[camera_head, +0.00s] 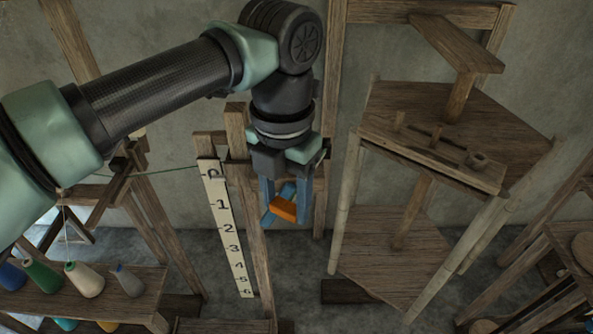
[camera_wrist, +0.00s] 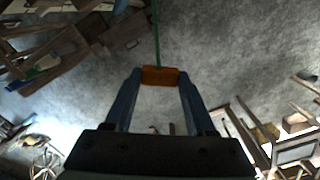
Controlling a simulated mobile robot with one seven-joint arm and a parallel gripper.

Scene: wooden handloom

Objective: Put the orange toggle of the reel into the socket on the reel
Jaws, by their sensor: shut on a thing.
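The orange toggle (camera_head: 284,209) is held between the blue fingertips of my gripper (camera_head: 280,216). In the wrist view the toggle (camera_wrist: 160,76) lies crosswise between the two fingers of my gripper (camera_wrist: 159,80), and a green thread (camera_wrist: 155,30) runs up from it. The reel (camera_head: 430,130), a wooden frame with hexagonal boards and pale posts, stands to the right, apart from my gripper. A bar on its upper board carries small pegs and a round, hollow-looking piece (camera_head: 477,160), which may be the socket. The reel cannot be made out surely in the wrist view.
A pale numbered scale board (camera_head: 226,228) stands just left of my gripper, beside wooden posts. A shelf (camera_head: 120,300) with several thread cones is at lower left. A green thread (camera_head: 165,171) stretches left of the scale. A gap separates gripper and reel in the picture.

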